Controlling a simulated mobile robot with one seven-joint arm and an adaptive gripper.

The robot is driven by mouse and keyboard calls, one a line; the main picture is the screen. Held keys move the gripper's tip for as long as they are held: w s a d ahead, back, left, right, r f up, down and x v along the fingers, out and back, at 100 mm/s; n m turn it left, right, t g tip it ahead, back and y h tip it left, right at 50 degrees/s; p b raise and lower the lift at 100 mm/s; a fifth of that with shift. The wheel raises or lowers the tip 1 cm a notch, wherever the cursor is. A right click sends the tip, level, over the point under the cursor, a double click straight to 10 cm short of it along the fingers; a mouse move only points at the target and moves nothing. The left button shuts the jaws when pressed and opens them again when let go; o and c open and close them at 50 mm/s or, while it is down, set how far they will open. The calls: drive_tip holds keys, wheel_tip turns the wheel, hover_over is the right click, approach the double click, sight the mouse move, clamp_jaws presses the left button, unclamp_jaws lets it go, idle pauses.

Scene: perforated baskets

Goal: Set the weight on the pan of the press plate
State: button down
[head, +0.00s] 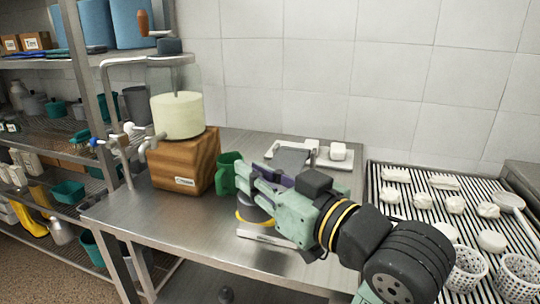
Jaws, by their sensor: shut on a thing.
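My gripper (252,183), mint green, reaches left over the middle of the steel table and is shut. A dark purple piece (257,211), which looks like the weight, shows at and just below the fingers. My gripper hides most of it. A yellow curved rim (243,221) shows beneath the purple piece, close to the table. I cannot tell whether the piece touches what is below. A pale flat bar (266,239) lies in front. I cannot make out the press plate and its pan for certain, as my gripper and arm cover that area.
A green mug (228,172) stands just left of the fingers, beside a wooden block (185,165) carrying a clear vessel (178,112). Flat grey and white equipment (292,158) sits behind my gripper. A slatted rack (410,178) with white pieces and perforated baskets (519,276) is at right. The front left table is clear.

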drive_tip(key=shift+w+d+f+b, duration=0.35)
drive_tip(key=shift+w+f, duration=0.4)
drive_tip(key=shift+w, duration=1.45)
drive_tip(key=shift+w+d+f+b, duration=0.3)
drive_tip(key=shift+w+f, duration=0.45)
drive_tip(key=shift+w, duration=1.45)
drive_tip(key=shift+w+d+f+b, duration=0.35)
drive_tip(key=shift+w+f, duration=0.4)
drive_tip(key=shift+w, duration=1.45)
drive_tip(key=shift+f, duration=0.2)
drive_tip(key=c, duration=1.5)
unclamp_jaws()
drive_tip(key=shift+r, duration=0.2)
drive_tip(key=b+v, duration=0.2)
drive_tip(key=v, duration=1)
drive_tip(key=shift+f+b, duration=0.1)
drive_tip(key=shift+b, duration=0.2)
